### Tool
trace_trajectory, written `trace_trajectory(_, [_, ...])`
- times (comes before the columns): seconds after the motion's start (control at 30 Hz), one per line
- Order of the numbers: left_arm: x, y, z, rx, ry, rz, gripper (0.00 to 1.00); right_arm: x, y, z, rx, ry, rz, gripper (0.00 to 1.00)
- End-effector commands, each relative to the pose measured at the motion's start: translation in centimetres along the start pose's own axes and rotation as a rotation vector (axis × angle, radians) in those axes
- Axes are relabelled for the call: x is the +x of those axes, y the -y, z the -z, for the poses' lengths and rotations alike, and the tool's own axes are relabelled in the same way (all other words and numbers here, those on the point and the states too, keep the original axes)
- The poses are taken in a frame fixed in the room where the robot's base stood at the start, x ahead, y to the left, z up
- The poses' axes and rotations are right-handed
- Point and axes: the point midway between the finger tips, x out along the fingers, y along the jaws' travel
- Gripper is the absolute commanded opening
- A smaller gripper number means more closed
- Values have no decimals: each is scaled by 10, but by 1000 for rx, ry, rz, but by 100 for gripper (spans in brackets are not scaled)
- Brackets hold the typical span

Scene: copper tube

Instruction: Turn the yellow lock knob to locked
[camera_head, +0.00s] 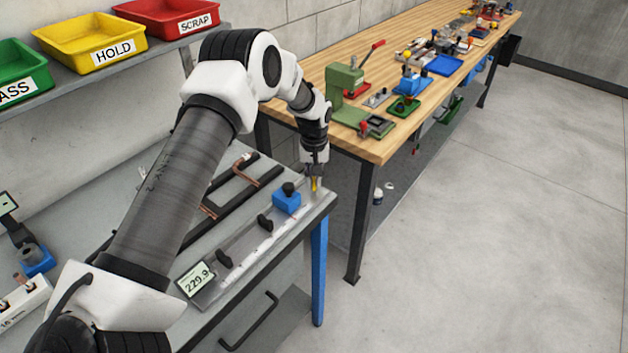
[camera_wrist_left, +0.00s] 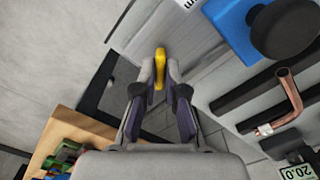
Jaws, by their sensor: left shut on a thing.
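The yellow lock knob (camera_head: 314,184) is at the far right end of the measuring fixture (camera_head: 240,262), near the bench corner. My left gripper (camera_head: 314,178) points down at it from above. In the left wrist view the knob (camera_wrist_left: 160,68) is a narrow yellow bar between the fingertips of my left gripper (camera_wrist_left: 160,76), which are shut on it. The fingers partly hide the knob, and I cannot read its lock marking. My right gripper is not in view.
A blue block with a black knob (camera_head: 287,199) stands on the fixture close beside the gripper. A copper tube (camera_wrist_left: 290,92) lies near black rails. A wooden bench (camera_head: 392,140) with tools stands behind.

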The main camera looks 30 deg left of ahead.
Motion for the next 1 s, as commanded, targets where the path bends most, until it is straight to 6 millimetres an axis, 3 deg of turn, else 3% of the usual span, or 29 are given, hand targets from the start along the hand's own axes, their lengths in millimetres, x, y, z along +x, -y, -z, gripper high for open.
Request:
trace_trajectory(0.6, [4, 1, -2, 539, 7, 1, 0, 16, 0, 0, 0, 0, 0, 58])
trace_trajectory(1.0, [3, 1, -2, 696, 8, 0, 0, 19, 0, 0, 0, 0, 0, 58])
